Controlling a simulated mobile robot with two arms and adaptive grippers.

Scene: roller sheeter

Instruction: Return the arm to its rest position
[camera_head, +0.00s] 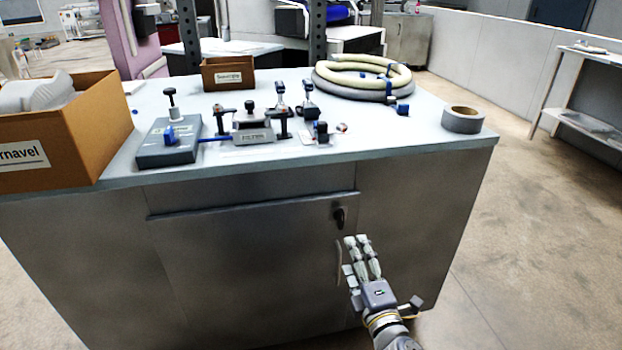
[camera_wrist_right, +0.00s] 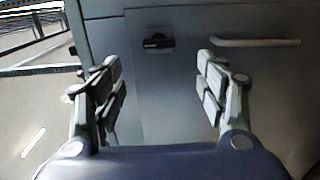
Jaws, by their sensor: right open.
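My right gripper (camera_head: 362,262) is in front of the metal cabinet (camera_head: 250,265), below the worktop edge and close to the door's handle. In the right wrist view the right gripper (camera_wrist_right: 160,95) has its fingers spread wide apart with nothing between them. The cabinet front with a black latch (camera_wrist_right: 158,41) and a pale bar handle (camera_wrist_right: 255,42) shows behind the fingers. The black latch also shows in the head view (camera_head: 340,217), just above the fingertips. A gap between fingers and cabinet cannot be measured. My left arm and gripper are not in view.
The worktop (camera_head: 400,135) bears a cardboard box (camera_head: 105,125), a small box (camera_head: 228,73), several clamp-like devices (camera_head: 262,125), a coiled hose (camera_head: 330,85) and a tape roll (camera_head: 463,119). Open floor (camera_head: 540,230) lies to the right. A side table (camera_head: 590,125) stands at far right.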

